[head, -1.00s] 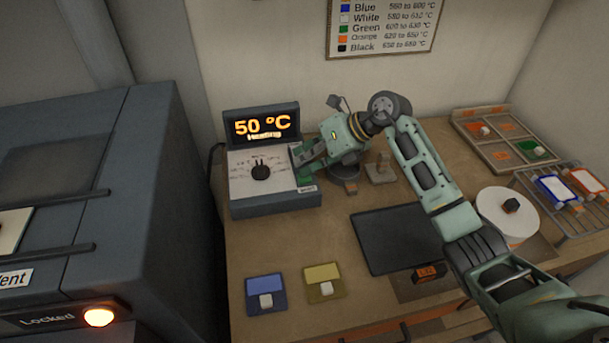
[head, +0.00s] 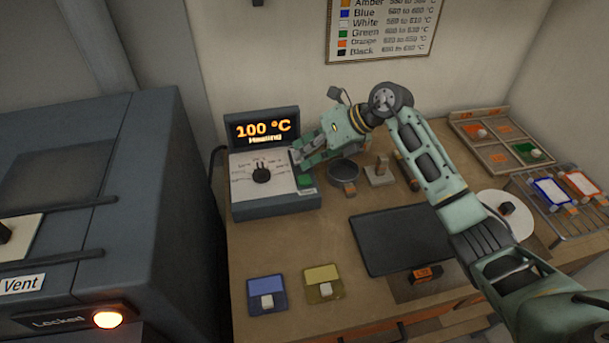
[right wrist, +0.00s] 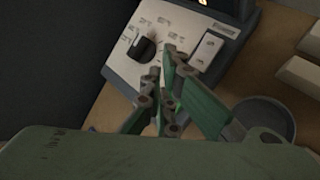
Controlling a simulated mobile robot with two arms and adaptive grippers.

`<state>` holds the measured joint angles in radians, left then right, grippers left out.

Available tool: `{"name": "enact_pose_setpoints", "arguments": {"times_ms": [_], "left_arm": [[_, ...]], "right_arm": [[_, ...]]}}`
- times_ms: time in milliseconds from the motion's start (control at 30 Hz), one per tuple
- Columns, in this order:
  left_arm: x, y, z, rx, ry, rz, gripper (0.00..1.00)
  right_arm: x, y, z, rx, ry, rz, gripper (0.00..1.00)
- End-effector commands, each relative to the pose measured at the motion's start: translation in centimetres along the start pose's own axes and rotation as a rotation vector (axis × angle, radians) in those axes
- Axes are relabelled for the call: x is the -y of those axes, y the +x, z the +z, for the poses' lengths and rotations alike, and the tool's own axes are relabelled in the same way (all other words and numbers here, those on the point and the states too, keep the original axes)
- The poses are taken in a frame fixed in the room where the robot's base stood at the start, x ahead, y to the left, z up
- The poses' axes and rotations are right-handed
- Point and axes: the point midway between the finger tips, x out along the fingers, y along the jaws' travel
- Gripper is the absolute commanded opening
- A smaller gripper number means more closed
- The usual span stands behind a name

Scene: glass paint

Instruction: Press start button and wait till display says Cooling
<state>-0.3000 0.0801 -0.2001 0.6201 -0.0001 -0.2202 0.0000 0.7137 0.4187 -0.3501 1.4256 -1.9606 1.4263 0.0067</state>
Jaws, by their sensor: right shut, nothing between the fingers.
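The control box (head: 277,207) stands at the back left of the bench. Its display (head: 262,127) reads "100 °C" with "Heating" below it. A dark knob (head: 261,175) sits on its sloped face, and the green start button (head: 304,181) is at the face's right side. My right gripper (head: 296,158) is shut and empty, just above and behind the button, apparently clear of it. The right wrist view shows its fingers (right wrist: 168,95) together, with the knob (right wrist: 145,48) beyond; the display is mostly cut off there. My left gripper is not in view.
A dark furnace (head: 150,190) with a lit orange "Locked" lamp (head: 108,319) fills the left. A round cup (head: 344,170) stands near my right gripper. A dark plate (head: 400,242), sample cards and a wire rack (head: 560,200) occupy the bench.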

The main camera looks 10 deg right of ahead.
Motion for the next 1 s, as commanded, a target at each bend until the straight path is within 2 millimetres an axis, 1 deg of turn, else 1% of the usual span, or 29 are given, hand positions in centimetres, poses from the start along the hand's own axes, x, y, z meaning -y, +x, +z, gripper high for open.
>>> {"name": "enact_pose_setpoints", "arguments": {"times_ms": [33, 300, 1000], "left_arm": [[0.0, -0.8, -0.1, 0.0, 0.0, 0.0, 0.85], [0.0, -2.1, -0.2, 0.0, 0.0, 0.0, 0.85], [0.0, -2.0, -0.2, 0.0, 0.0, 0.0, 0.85]], "right_arm": [[-0.5, -0.7, 0.5, 0.001, -0.002, -0.001, 0.0], [-1.6, -2.3, 1.6, 0.0, -0.001, -0.001, 0.0], [-1.6, -2.2, 1.6, 0.0, -0.001, -0.001, 0.0]]}}
